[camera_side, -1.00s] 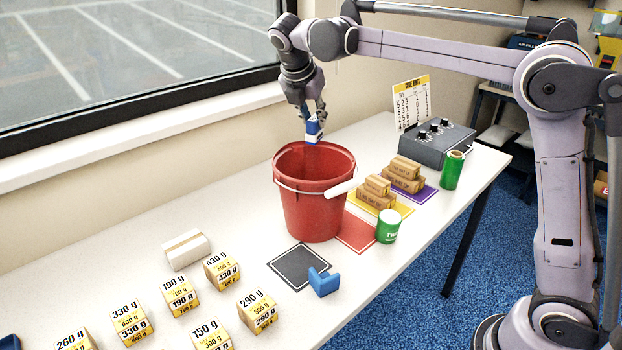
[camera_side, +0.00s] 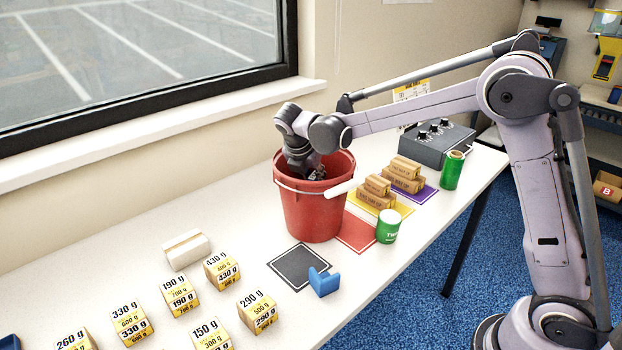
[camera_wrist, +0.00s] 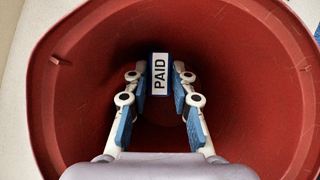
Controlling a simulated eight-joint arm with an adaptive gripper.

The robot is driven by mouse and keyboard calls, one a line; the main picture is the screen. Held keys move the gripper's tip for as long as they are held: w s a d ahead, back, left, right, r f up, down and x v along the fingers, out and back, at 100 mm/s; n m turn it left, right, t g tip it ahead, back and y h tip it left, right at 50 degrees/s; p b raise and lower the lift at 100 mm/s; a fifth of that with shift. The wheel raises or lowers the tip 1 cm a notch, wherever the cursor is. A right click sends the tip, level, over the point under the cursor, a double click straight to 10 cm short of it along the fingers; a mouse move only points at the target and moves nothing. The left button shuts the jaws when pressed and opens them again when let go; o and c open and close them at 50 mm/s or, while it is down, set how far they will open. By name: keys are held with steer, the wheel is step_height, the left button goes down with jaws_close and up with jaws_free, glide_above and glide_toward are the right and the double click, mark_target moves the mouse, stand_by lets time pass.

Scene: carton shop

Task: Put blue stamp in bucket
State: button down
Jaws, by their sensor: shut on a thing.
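The red bucket (camera_side: 316,207) stands upright on the white table, with a white grip on its wire handle. My gripper (camera_wrist: 160,95) is lowered inside the bucket and hidden there in the side view. In the wrist view its blue-padded fingers are on either side of the blue stamp (camera_wrist: 160,75), which shows a white label reading PAID. The gripper is shut on the stamp. The bucket's red wall (camera_wrist: 75,100) surrounds both. The side view hides the stamp, and I cannot tell its height above the bucket floor.
A black square mat (camera_side: 301,267) and a blue holder (camera_side: 323,282) lie in front of the bucket. Several weight-marked cartons (camera_side: 257,310) stand at front left. A green can (camera_side: 387,226), small brown boxes (camera_side: 378,190) and a grey control box (camera_side: 436,144) are right of the bucket.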

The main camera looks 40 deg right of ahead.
steer(key=shift+f, duration=0.25)
steer(key=shift+f, duration=0.6)
steer(key=c, duration=1.1)
jaws_free()
steer(key=shift+r, duration=0.1)
steer(key=shift+r, duration=0.25)
steer(key=v, duration=1.2)
steer(key=shift+r, duration=0.25)
